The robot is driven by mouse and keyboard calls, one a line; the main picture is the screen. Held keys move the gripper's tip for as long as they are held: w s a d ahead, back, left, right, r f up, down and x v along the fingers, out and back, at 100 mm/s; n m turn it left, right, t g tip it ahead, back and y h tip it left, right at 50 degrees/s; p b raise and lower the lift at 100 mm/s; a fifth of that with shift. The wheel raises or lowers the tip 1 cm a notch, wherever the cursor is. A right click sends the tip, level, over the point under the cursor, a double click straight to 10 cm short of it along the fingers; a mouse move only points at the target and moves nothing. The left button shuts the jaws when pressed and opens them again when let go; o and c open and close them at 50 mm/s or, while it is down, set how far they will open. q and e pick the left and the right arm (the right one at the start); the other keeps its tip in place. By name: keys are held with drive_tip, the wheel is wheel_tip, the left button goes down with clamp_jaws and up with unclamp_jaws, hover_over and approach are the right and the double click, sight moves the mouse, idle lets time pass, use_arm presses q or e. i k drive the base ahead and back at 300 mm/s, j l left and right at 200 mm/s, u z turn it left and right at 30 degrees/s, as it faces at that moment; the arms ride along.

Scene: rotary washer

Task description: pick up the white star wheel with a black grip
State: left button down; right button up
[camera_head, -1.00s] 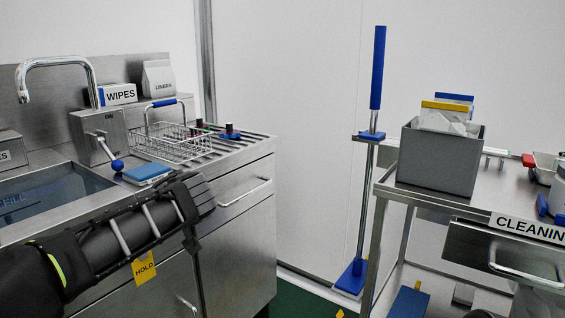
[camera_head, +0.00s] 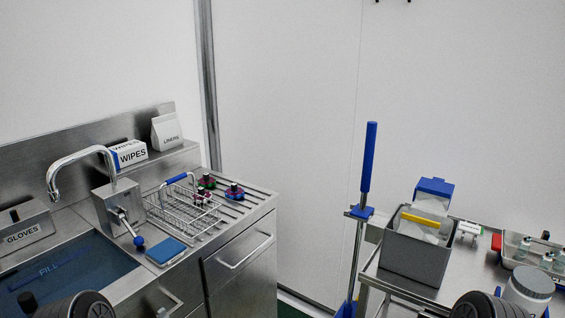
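Small star-shaped wheels with dark grips stand on the ribbed drainboard behind and beside the wire basket (camera_head: 180,212). One looks blue and red (camera_head: 234,191), one green and red (camera_head: 207,181). A paler, whitish-pink wheel (camera_head: 202,197) with a dark grip shows partly through the basket wires; I cannot tell for sure whether it is the white one. Dark rounded parts of my two arms show at the bottom left and bottom right edges. Neither gripper's fingertips are in view.
The sink (camera_head: 70,270) with its tap (camera_head: 80,155) is at left, a blue sponge (camera_head: 166,251) at its edge. At right, a cart carries a grey bin (camera_head: 415,258), a tray of small items (camera_head: 535,250) and a grey-lidded jar (camera_head: 528,290). A blue-handled pole (camera_head: 368,160) stands between.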

sight(201, 192)
drive_tip(key=i+l+u, duration=0.6)
drive_tip(key=u, duration=0.25)
drive_tip(key=i+j+z, duration=0.1)
drive_tip(key=z, duration=0.65)
